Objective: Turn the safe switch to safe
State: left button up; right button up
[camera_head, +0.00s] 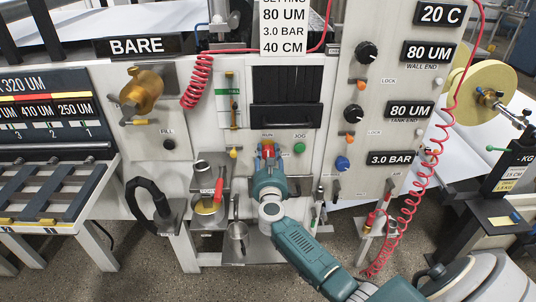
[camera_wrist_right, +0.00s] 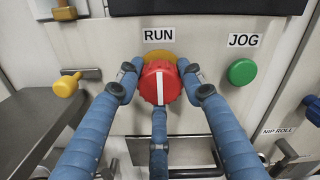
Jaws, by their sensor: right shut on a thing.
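The safe switch is a red round knob (camera_wrist_right: 150,86) with a white line, on a yellow base below the RUN label (camera_wrist_right: 158,35). The line stands upright, its upper end towards RUN. In the head view the knob (camera_head: 267,151) is mostly hidden by my right gripper (camera_head: 268,164). My right gripper is shut on the knob: in the right wrist view two blue fingers touch its sides and a third is below it. No SAFE label can be made out. My left gripper is not in view.
A green JOG button (camera_wrist_right: 242,72) is close on the right of the knob, and a yellow lever (camera_wrist_right: 66,86) on the left. A dark window (camera_head: 286,100) is above.

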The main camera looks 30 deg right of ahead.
jog(key=n+p, duration=0.2)
jog(key=n, duration=0.1)
jog(key=shift+p, duration=0.35)
jog(key=n+p, duration=0.3)
jog(key=n, duration=0.2)
jog(key=shift+n, duration=0.4)
jog(key=n+p, duration=0.2)
jog(key=n, duration=0.2)
jog(key=shift+n, duration=0.3)
jog(key=shift+f+n+p, duration=0.1)
jog(key=shift+n+p, duration=0.6)
jog(key=shift+n, duration=1.5)
jog(key=o, duration=1.2)
jog(key=shift+c, duration=0.2)
